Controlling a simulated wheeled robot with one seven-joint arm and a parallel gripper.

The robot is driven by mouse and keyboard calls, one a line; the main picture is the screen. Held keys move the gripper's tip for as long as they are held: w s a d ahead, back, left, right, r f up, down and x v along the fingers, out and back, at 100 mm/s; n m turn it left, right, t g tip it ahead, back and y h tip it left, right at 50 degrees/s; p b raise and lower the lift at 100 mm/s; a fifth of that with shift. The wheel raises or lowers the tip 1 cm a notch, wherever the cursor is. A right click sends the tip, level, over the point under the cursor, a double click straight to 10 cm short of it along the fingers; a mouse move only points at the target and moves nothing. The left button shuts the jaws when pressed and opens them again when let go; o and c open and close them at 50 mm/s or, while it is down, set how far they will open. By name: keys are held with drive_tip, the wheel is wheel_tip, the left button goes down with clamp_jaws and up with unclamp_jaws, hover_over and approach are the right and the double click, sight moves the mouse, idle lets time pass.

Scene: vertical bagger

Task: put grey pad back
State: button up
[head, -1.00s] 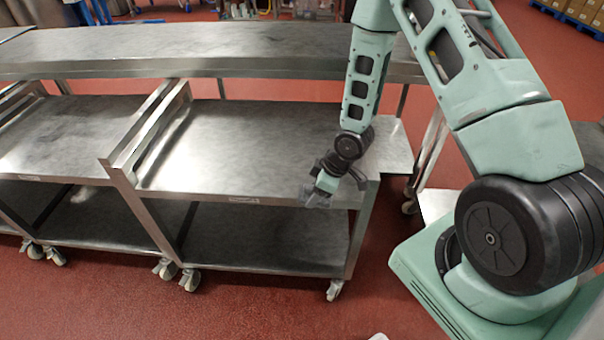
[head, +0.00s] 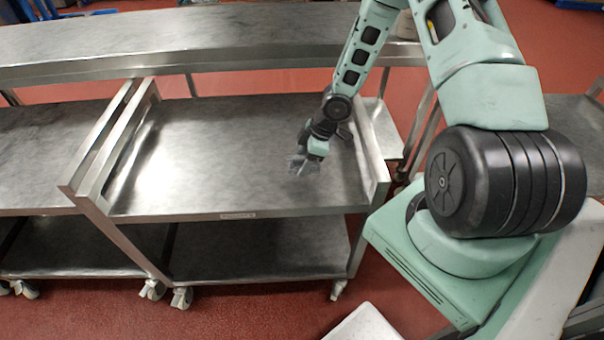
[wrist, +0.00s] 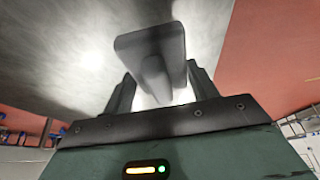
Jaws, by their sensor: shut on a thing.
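My gripper (head: 304,160) is over the upper shelf of the steel trolley (head: 200,190), right of its middle. In the wrist view my gripper (wrist: 160,92) has its two dark fingers on either side of the rounded stem of the grey pad (wrist: 150,42). The pad's flat dark-grey plate lies beyond the fingertips. In the head view the pad (head: 298,168) is small and hard to tell from the fingers. I cannot tell whether it touches the shelf.
The trolley top around my gripper is bare, with raised rails at its left (head: 115,150) and right (head: 372,150). A long steel table (head: 180,40) runs behind. Another trolley (head: 40,150) stands to the left. The floor is red.

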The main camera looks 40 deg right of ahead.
sight(304, 179)
drive_tip(key=shift+f+b, duration=0.3)
drive_tip(key=shift+f, duration=2.15)
drive_tip(key=shift+f, duration=0.1)
drive_tip(key=o, duration=1)
drive_tip(key=shift+o, duration=0.2)
